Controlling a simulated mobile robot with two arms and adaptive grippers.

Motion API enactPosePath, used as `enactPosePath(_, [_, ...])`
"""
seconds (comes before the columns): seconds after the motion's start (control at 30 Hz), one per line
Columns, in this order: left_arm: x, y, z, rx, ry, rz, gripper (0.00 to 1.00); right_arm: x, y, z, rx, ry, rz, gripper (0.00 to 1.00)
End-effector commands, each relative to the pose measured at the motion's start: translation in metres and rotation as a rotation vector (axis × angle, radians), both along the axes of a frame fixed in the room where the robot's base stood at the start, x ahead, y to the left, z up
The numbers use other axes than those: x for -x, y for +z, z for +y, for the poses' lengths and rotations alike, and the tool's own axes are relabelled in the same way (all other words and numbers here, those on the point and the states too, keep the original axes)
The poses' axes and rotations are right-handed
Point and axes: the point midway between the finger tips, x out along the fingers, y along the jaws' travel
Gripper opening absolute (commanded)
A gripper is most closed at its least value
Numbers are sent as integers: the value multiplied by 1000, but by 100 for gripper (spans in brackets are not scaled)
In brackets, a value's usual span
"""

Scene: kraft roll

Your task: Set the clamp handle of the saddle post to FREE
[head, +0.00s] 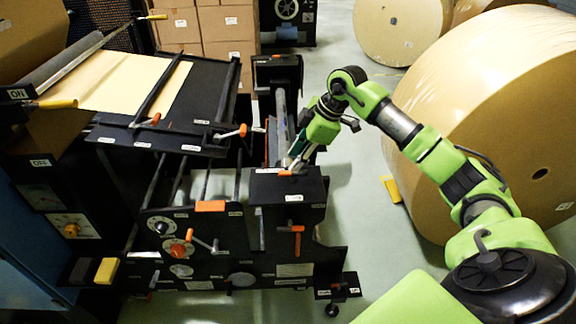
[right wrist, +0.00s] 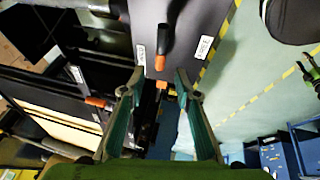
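The saddle post (head: 288,188) is a dark block at the near end of the upright frame, right of the machine's middle. The wrist view shows its flat dark top (right wrist: 183,18) with a short black clamp handle (right wrist: 165,38) ending in an orange tip. A white label (right wrist: 140,55) lies left of the handle and another (right wrist: 204,46) lies right; I cannot read either. My right gripper (head: 289,165) is at the post top. In the wrist view my right gripper (right wrist: 160,76) is open, its fingers on either side of the orange tip, with gaps visible. My left gripper is not seen.
Other orange-tipped handles are close by, such as one on the table edge (head: 243,130) and one on the post's front (head: 298,229). Large paper rolls (head: 500,110) stand to the right. Open floor (head: 360,200) lies between the machine and the rolls.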

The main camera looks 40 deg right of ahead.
Motion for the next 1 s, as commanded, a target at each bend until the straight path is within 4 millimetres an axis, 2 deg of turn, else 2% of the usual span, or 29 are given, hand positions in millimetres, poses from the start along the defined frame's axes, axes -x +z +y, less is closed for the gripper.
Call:
enactPosePath(0.1, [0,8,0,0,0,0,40,-8,-21,7,-4,0,4,30])
enactPosePath(0.3, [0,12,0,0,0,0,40,-18,-45,12,-2,0,1,30])
enactPosePath(0.5, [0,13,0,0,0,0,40,-21,-54,14,-1,0,-1,30])
enactPosePath(0.7, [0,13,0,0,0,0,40,-21,-54,14,0,1,-1,30])
enactPosePath(0.73, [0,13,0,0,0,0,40,-21,-54,14,0,1,-1,27])
enactPosePath(0.83, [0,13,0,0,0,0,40,-21,-54,14,0,1,-1,1])
enactPosePath(1.0, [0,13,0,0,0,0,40,-21,-53,14,0,1,-1,0])
